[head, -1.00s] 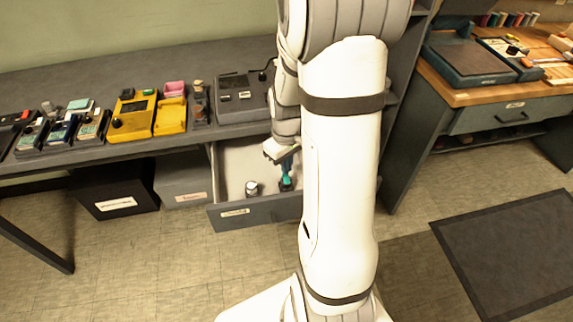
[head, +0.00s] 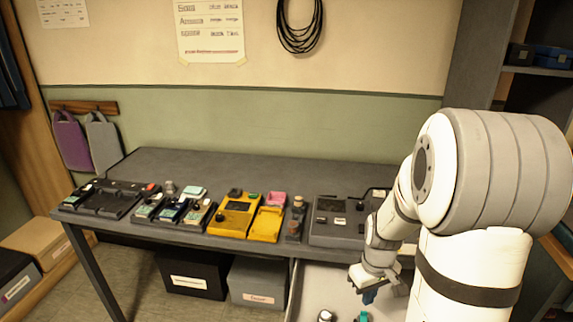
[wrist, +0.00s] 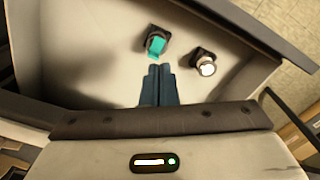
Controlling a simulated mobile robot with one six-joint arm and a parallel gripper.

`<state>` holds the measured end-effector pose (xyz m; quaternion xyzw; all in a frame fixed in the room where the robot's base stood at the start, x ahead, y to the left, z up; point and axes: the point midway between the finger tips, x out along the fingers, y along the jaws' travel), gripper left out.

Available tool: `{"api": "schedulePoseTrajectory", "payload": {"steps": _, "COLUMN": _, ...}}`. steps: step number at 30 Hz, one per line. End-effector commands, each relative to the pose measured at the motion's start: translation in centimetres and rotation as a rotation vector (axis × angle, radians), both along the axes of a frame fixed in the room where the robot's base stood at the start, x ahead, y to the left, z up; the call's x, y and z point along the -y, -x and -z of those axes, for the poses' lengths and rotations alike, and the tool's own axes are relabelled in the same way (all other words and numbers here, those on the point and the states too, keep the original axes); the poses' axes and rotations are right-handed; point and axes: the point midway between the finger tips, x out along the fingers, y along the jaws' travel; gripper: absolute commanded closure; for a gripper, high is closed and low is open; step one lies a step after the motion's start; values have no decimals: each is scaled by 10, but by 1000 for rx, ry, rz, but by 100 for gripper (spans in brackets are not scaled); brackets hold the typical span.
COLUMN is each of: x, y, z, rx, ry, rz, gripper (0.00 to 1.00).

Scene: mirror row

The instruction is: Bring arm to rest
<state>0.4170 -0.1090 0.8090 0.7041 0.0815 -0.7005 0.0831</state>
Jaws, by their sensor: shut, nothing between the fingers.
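My gripper (head: 370,296) hangs over the open drawer (head: 305,290) under the right part of the grey table. In the wrist view its two blue-grey fingers (wrist: 160,84) are together, with nothing between them. A teal-topped item with a dark base (wrist: 157,41) lies in the drawer just ahead of the fingertips, apart from them as far as I can tell. A round silver-topped item with a dark base (wrist: 204,62) sits to its right. My arm blocks the right part of the drawer in the head view.
The grey table (head: 250,167) carries a yellow device (head: 236,215), several small devices on the left and a grey box (head: 338,222) by my arm. A black bin (head: 190,275) and a grey bin (head: 257,284) stand beneath. The table's back half is clear.

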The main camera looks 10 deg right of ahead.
Motion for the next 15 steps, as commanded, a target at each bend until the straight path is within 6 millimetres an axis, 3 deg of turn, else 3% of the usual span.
{"api": "schedulePoseTrajectory", "payload": {"steps": 5, "x": -28, "y": 13, "z": -65, "rx": 52, "ry": 11, "rz": 39, "gripper": 100}}
{"api": "schedulePoseTrajectory", "payload": {"steps": 9, "x": -56, "y": 36, "z": -120, "rx": 102, "ry": 11, "rz": 90, "gripper": 100}}
{"api": "schedulePoseTrajectory", "payload": {"steps": 15, "x": -88, "y": 76, "z": -182, "rx": 168, "ry": -3, "rz": 164, "gripper": 100}}
